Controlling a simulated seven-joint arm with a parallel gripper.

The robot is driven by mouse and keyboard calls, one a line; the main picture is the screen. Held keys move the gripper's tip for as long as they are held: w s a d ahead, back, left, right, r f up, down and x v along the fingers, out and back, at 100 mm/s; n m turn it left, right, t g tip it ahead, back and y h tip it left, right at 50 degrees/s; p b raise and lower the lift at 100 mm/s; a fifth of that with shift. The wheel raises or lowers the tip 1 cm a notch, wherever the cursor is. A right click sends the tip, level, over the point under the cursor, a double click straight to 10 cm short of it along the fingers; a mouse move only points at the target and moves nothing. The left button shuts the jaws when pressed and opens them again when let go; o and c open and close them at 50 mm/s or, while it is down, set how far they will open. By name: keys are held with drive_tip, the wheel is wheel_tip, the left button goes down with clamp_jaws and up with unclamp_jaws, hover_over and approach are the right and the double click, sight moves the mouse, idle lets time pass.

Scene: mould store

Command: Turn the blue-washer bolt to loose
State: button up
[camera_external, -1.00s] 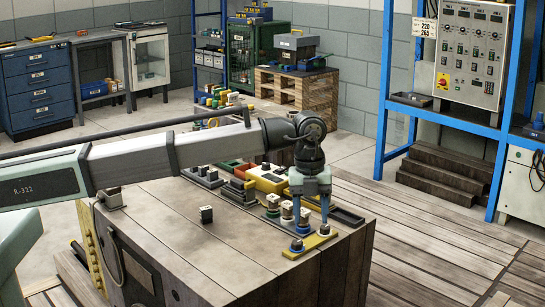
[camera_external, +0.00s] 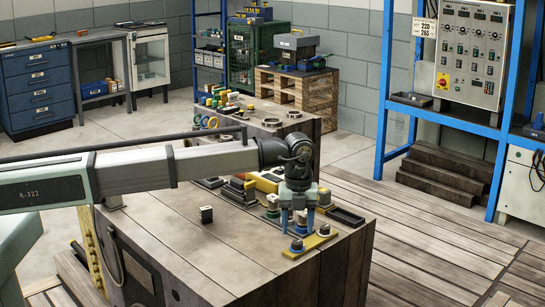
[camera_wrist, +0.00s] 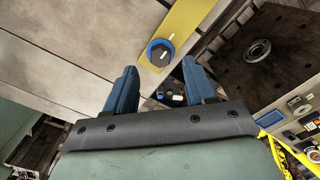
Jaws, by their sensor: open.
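The blue-washer bolt (camera_external: 297,247) stands near the left end of a yellow plate (camera_external: 312,243) at the front corner of the bench. In the wrist view the dark bolt head (camera_wrist: 160,53) sits in its blue washer, with a white mark on the head and another on the plate beside it. A second bolt (camera_external: 324,230) stands toward the plate's right end. My gripper (camera_external: 297,230) is open and empty, fingers pointing down, just above and behind the blue-washer bolt. In the wrist view the fingertips (camera_wrist: 157,68) are spread on either side just short of the bolt.
Several bolts and blocks stand behind the gripper, with a dark tray (camera_external: 345,216) to its right. The bench top left of the plate is clear.

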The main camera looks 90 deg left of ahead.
sight(297, 241)
drive_tip(key=shift+f, duration=2.15)
drive_tip(key=shift+c, duration=0.2)
clamp_jaws()
